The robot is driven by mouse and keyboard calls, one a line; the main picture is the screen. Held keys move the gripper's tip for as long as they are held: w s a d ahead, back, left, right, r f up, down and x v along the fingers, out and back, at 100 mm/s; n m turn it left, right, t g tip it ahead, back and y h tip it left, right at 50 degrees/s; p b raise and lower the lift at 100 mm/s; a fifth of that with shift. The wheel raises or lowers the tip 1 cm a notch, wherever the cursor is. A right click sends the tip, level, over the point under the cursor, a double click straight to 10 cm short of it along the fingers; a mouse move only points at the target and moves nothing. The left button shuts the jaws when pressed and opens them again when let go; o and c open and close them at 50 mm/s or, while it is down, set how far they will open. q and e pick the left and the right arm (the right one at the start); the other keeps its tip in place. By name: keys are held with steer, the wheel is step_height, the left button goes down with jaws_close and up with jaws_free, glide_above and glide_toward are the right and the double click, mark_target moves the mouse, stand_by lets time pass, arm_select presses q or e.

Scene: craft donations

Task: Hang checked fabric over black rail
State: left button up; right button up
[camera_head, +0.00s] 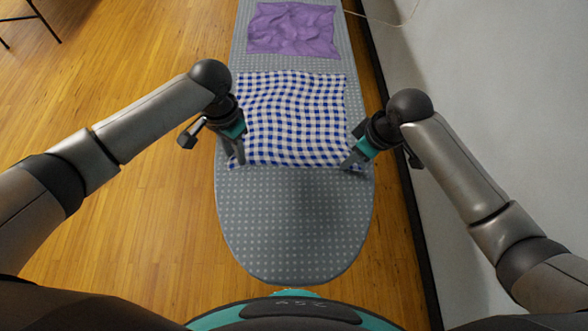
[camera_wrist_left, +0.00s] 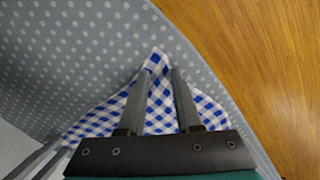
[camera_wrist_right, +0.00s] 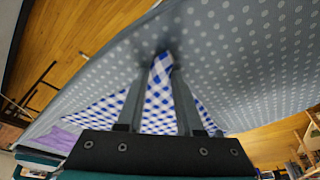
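The blue-and-white checked fabric (camera_head: 292,115) lies spread, slightly rippled, on the grey dotted ironing board (camera_head: 295,225). My left gripper (camera_head: 238,160) is at its near left corner. In the left wrist view the fingers (camera_wrist_left: 160,75) are apart, with a fabric corner (camera_wrist_left: 157,68) between them. My right gripper (camera_head: 350,163) is at the near right corner. In the right wrist view its fingers (camera_wrist_right: 161,68) are also apart, with a fabric corner (camera_wrist_right: 160,85) between them. I cannot clearly make out a black rail; thin black legs (camera_head: 45,20) show at the upper left.
A crumpled purple cloth (camera_head: 292,29) lies at the far end of the board. The board's near end is bare. Wooden floor (camera_head: 120,90) is open to the left. A pale wall (camera_head: 500,100) stands close on the right, with a white cord near its top.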

arm_select(q)
jaws_close()
arm_select(e)
steer(key=shift+d+f, duration=0.1)
steer(key=shift+d, duration=0.05)
jaws_close()
arm_select(q)
steer(key=shift+a, duration=0.1)
steer(key=shift+r, duration=0.1)
stand_by(0.3)
